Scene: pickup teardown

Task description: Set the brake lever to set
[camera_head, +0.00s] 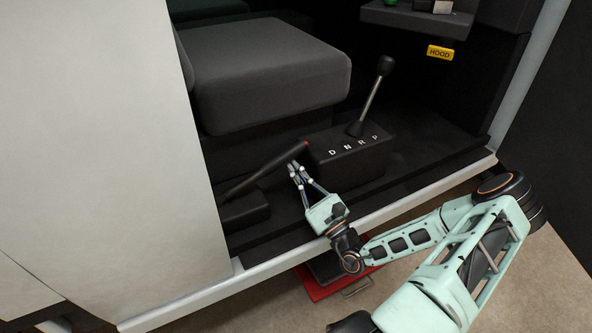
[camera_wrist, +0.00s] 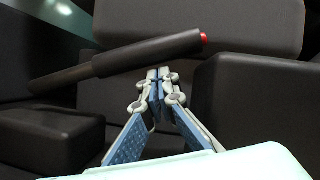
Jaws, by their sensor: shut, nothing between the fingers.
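The brake lever (camera_head: 264,170) is a dark rod with a red button at its upper right end, rising at a slant from a dark base (camera_head: 243,210) beside the seat. In the wrist view the lever (camera_wrist: 145,55) crosses from lower left to upper right, with the red button (camera_wrist: 204,38) at its right end. My gripper (camera_head: 294,166) is just below the grip near the red end. In the wrist view my gripper (camera_wrist: 159,75) is shut, with its fingertips together and empty, at the lower side of the grip. I cannot tell whether they touch.
A gear shifter (camera_head: 371,96) stands on a console marked D N R P (camera_head: 345,165), close right of my gripper. The seat (camera_head: 265,75) is behind. The door sill (camera_head: 400,207) runs below my wrist. A red box (camera_head: 318,289) lies on the floor outside.

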